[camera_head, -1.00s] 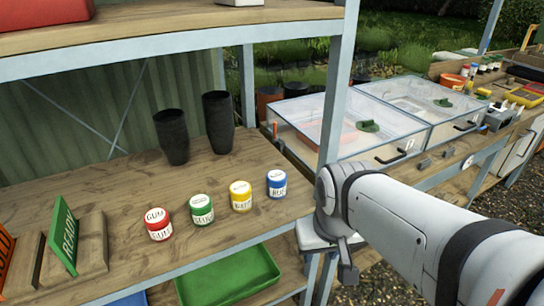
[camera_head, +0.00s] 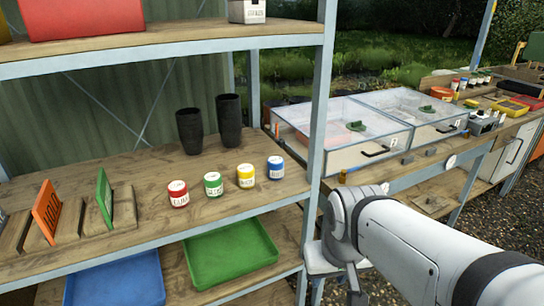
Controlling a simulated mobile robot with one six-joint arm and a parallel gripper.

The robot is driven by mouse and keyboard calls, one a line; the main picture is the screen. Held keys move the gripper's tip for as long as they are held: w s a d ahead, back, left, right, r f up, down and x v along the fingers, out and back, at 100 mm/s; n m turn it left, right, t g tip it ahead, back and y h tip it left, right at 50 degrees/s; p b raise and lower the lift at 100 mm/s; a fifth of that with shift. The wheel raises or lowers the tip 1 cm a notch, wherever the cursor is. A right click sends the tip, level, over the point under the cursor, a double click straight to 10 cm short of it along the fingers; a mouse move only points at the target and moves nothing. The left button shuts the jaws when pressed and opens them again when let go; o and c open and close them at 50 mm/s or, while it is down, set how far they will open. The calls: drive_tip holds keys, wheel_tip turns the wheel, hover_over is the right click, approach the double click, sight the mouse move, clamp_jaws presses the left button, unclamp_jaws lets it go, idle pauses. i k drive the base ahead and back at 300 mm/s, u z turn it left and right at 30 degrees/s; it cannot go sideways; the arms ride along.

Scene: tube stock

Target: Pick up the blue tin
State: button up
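The blue tin (camera_head: 275,168) stands upright on the middle wooden shelf, with a white lid and a white label. It is the rightmost tin of a row, near the shelf's right end. My arm reaches in from the lower right, and its end (camera_head: 354,283) hangs below and right of the tin, outside the rack post. My gripper is well apart from the tin. The fingers are mostly hidden or too dark to read, so I cannot tell their opening. Nothing hides the blue tin.
Yellow (camera_head: 246,176), green (camera_head: 213,184) and red (camera_head: 178,194) tins stand left of it. Two black pots (camera_head: 229,121) stand behind. A blue-grey post (camera_head: 319,120) rises right of the tin. The upper shelf (camera_head: 180,38) hangs above. Green (camera_head: 231,250) and blue (camera_head: 115,280) trays lie below.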

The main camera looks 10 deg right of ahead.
sight(275, 164)
drive_tip(key=u, duration=0.15)
drive_tip(key=i, duration=0.9)
drive_tip(key=z, duration=0.05)
